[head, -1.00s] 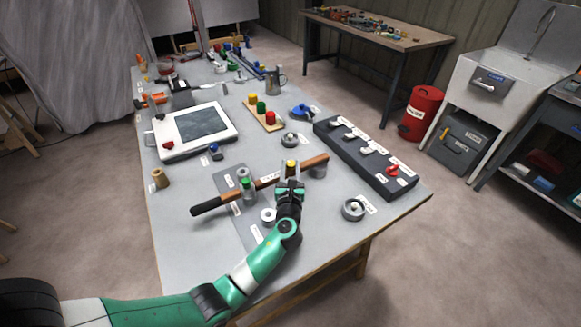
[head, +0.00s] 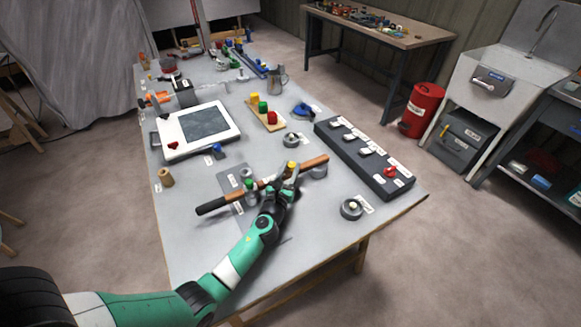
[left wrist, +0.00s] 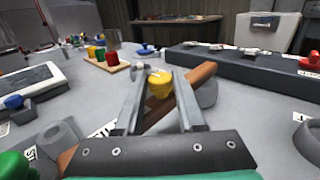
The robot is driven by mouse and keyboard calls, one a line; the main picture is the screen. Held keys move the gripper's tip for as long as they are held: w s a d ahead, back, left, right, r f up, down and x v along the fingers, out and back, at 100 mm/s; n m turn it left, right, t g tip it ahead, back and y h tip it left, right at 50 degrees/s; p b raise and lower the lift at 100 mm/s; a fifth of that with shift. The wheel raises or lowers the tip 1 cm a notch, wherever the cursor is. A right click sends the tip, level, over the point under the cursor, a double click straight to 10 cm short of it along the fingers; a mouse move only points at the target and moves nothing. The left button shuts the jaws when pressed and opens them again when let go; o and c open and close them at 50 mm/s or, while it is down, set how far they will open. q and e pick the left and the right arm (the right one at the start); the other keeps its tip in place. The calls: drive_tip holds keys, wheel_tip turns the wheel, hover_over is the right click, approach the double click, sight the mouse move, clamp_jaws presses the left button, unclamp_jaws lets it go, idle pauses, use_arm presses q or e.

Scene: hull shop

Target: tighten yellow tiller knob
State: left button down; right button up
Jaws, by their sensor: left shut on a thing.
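The yellow knob (head: 291,165) sits on the wooden tiller (head: 314,163), which lies across the near part of the table and ends in a black grip at the left. My left gripper (head: 288,172) is at the knob, shut on it. In the left wrist view the yellow knob (left wrist: 160,86) shows between the two fingers (left wrist: 160,76), with the tiller (left wrist: 196,82) running behind it. The fingers partly hide the knob's base. My right gripper is not in view.
A green knob (head: 249,185) stands beside the tiller to the left. A dark block with switches and a red knob (head: 355,158) is at the right. A round grey fitting (head: 351,209) lies near the right edge. The white-framed panel (head: 168,143) is at the left.

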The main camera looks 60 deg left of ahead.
use_arm(q)
drive_tip(key=c, duration=0.5)
unclamp_jaws()
drive_tip(key=shift+d, duration=0.1)
drive_tip(key=shift+s+d, duration=0.25)
drive_tip(key=shift+s, duration=0.05)
drive_tip(key=p+v, duration=0.2)
drive_tip(key=v, duration=0.8)
drive_tip(key=shift+s+d, duration=0.25)
drive_tip(key=shift+s, duration=0.05)
